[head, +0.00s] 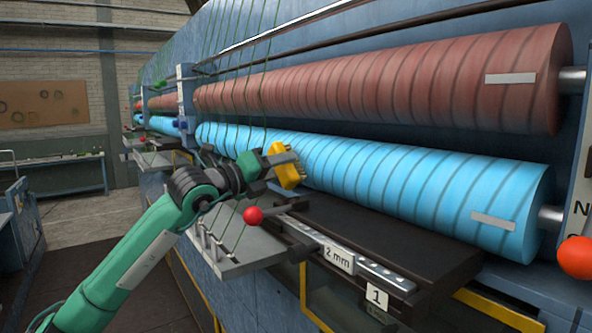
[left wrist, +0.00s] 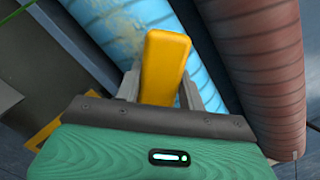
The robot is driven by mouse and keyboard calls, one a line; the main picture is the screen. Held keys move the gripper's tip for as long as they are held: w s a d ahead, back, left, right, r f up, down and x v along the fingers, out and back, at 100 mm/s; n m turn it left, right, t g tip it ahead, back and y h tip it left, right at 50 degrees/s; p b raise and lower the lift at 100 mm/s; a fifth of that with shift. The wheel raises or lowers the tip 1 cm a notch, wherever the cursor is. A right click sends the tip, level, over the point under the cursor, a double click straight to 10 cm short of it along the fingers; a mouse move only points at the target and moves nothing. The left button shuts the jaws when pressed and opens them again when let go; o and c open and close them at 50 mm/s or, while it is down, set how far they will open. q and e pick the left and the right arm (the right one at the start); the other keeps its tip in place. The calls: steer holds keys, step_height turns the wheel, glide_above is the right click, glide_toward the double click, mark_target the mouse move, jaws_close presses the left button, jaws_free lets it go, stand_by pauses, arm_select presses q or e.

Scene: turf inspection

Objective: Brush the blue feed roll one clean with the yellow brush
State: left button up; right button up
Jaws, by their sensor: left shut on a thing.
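The blue feed roll (head: 400,180) runs along the machine below the red-brown roll. A white label strip sits near its right end. In the left wrist view the blue roll (left wrist: 125,30) shows a brownish, dusty patch on its surface near the brush. My left gripper (head: 279,160) is shut on the yellow brush (head: 286,172), beside the left part of the blue roll. The brush (left wrist: 163,65) stands between the two fingers in the left wrist view. Its bristles are mostly hidden there, and I cannot tell whether they touch the roll. My right gripper is not in view.
The red-brown roll (head: 400,80) lies above the blue one. A dark ledge (head: 400,235) with a "2 mm" plate and a "1" plate runs below. A red knob (head: 253,215) is near my left arm, and an orange-red knob (head: 575,257) is at the right edge. Green strands hang nearby.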

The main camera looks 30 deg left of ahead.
arm_select(q)
steer(key=shift+w+a+b, duration=0.3)
steer(key=shift+a, duration=0.5)
steer(key=w+a, duration=0.4)
steer(key=a, duration=0.6)
steer(key=shift+w+a+b, duration=0.25)
steer(key=shift+a+b, duration=0.05)
steer(key=shift+b, duration=0.15)
steer(key=s+d, duration=0.2)
steer(key=d, duration=0.4)
steer(key=shift+s+b, duration=0.15)
steer(key=shift+b, duration=0.2)
steer(key=shift+s+d+f+b, duration=0.1)
steer(key=shift+s+d+b, duration=0.15)
steer(key=shift+d, duration=0.4)
steer(key=shift+s+d+r+b, duration=0.15)
steer(key=shift+s+d, duration=0.15)
steer(key=shift+d, duration=0.4)
steer(key=shift+s+d+f+b, duration=0.2)
steer(key=shift+s+d, duration=0.1)
steer(key=shift+d, duration=0.35)
steer(key=shift+s+d+b, duration=0.15)
steer(key=shift+s+d, duration=0.15)
steer(key=shift+d, duration=0.4)
steer(key=shift+s+d+b, duration=0.15)
steer(key=shift+s+d, duration=0.15)
steer(key=shift+d, duration=0.45)
steer(key=shift+s+d+b, duration=0.15)
steer(key=shift+s+d, duration=0.15)
steer(key=shift+d, duration=0.4)
